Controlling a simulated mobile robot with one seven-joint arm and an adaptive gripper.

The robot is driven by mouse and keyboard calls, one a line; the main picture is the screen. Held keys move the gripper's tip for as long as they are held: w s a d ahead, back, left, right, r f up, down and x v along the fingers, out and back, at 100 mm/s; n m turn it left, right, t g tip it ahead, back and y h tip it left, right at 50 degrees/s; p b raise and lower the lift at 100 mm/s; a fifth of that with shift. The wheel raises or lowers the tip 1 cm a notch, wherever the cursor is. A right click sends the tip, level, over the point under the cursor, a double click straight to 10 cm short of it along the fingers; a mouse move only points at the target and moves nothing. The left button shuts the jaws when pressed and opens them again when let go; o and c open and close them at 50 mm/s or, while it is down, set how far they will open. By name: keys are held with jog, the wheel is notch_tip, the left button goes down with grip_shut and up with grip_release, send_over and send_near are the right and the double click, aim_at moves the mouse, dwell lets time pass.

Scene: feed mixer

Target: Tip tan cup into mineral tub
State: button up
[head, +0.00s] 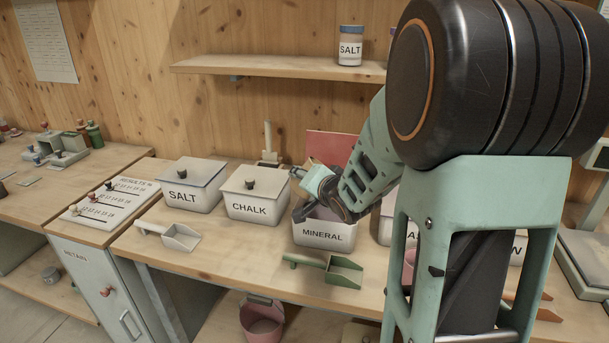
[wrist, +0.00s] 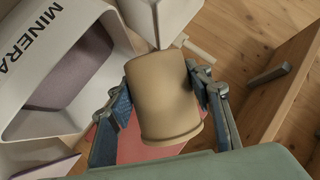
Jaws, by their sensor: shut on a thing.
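The tan cup (wrist: 165,95) is clasped between the two fingers of my gripper (wrist: 160,88) in the wrist view. The cup looks tilted; its inside is hidden there. The white mineral tub (head: 323,235) stands on the bench in the head view, open at the top. In the wrist view its lettered wall (wrist: 22,28) and greyish-purple contents lie to the left of the cup. In the head view my gripper (head: 318,188) is at the tub's top, and my arm hides part of this area.
The lidded salt tub (head: 192,195) and chalk tub (head: 252,206) stand to the left. A green scoop (head: 325,272) lies in front of the mineral tub, and a pale scoop (head: 170,236) farther left. A shelf (head: 280,66) runs above. A red panel (head: 328,147) stands behind.

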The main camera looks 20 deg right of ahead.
jog(key=shift+r, duration=0.15)
jog(key=m+y+p, duration=0.1)
jog(key=m+p, duration=0.1)
jog(key=p, duration=0.1)
jog(key=shift+t+y, duration=0.3)
jog(key=shift+f+m+y+p, duration=0.25)
jog(key=shift+m+y+p, duration=0.6)
jog(key=shift+m, duration=0.15)
jog(key=shift+d+f+m+t+y+p, duration=0.2)
jog(key=shift+m+t+p, duration=0.3)
jog(key=shift+m+p, duration=0.4)
jog(key=shift+s+d+m+t+y+p, duration=0.1)
jog(key=shift+d+m+t+y+p, duration=0.4)
jog(key=shift+m+p, duration=0.35)
jog(key=shift+d+r+m+t+y+p, duration=0.35)
jog(key=shift+r+m+p, duration=0.1)
jog(key=shift+m+p, duration=0.45)
jog(key=shift+s+d+r+m+t+y+p, duration=0.15)
jog(key=shift+d+m+t+p, duration=0.1)
jog(key=shift+m, duration=0.25)
jog(key=shift+w+d+r+m+t+y+p, duration=0.1)
jog(key=shift+d+r+m+y+p, duration=0.1)
jog(key=shift+m, duration=0.25)
